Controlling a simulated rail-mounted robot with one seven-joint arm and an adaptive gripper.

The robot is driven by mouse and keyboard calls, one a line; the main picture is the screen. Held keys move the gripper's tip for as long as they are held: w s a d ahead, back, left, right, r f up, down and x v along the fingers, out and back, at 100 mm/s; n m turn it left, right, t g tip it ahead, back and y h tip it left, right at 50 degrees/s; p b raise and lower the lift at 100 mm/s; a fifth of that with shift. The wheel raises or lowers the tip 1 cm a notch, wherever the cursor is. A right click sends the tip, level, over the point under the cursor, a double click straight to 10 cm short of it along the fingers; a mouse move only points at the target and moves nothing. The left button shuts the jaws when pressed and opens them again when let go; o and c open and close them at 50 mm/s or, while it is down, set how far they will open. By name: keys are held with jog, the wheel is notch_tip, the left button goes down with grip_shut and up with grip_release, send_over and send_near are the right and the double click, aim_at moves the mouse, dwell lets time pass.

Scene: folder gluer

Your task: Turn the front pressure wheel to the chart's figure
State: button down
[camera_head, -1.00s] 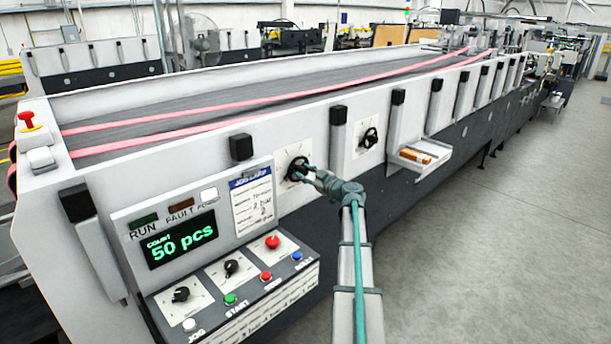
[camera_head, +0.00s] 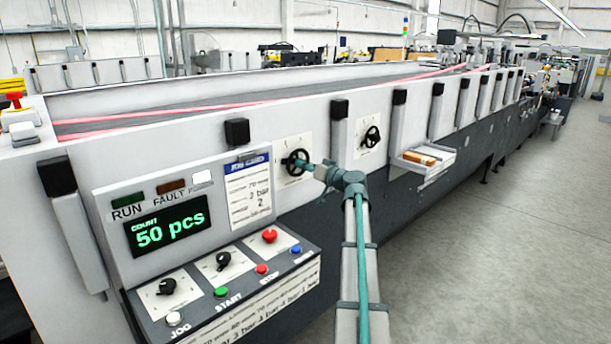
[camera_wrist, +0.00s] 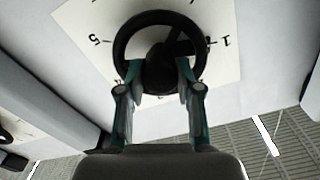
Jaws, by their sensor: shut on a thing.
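A black handwheel (camera_head: 297,162) sits on a white dial plate on the machine's side, left of a second black handwheel (camera_head: 372,137). In the wrist view the wheel (camera_wrist: 120,42) fills the upper middle. My gripper (camera_wrist: 158,76) has its two fingers on either side of the dark hub at the wheel's lower part, shut on it. The dial plate (camera_wrist: 92,20) shows a 5 at left and a 1 at right; other marks are mostly hidden. The job chart (camera_head: 249,192) on the control panel shows "2 bar" and a "2" beneath; its other print is too small to read.
The control panel (camera_head: 150,205) displays "50 pcs" above knobs and coloured buttons. A small tray (camera_head: 425,160) with an orange-brown item juts from the machine's side, right of the second wheel. Black-capped posts line the side. The floor (camera_head: 510,250) at right is clear.

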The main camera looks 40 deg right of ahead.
jog(key=m+b, duration=0.1)
jog(key=m, duration=0.2)
jog(key=shift+f+m, duration=0.1)
jog(key=shift+m, duration=0.2)
jog(key=m+b, duration=0.1)
jog(key=m, duration=0.2)
jog(key=shift+m, duration=0.3)
jog(key=m, duration=0.3)
jog(key=shift+m+p, duration=0.35)
jog(key=shift+m, duration=0.05)
jog(key=m+p, duration=0.1)
jog(key=m, duration=0.2)
jog(key=shift+m, duration=0.3)
jog(key=m+p, duration=0.2)
jog(key=m, duration=0.1)
jog(key=shift+m, duration=0.3)
jog(key=m+p, duration=0.3)
jog(key=m, duration=0.1)
jog(key=shift+m, duration=0.3)
jog(key=m+p, duration=0.3)
jog(key=shift+m+p, duration=1.4)
jog(key=shift+m, duration=0.6)
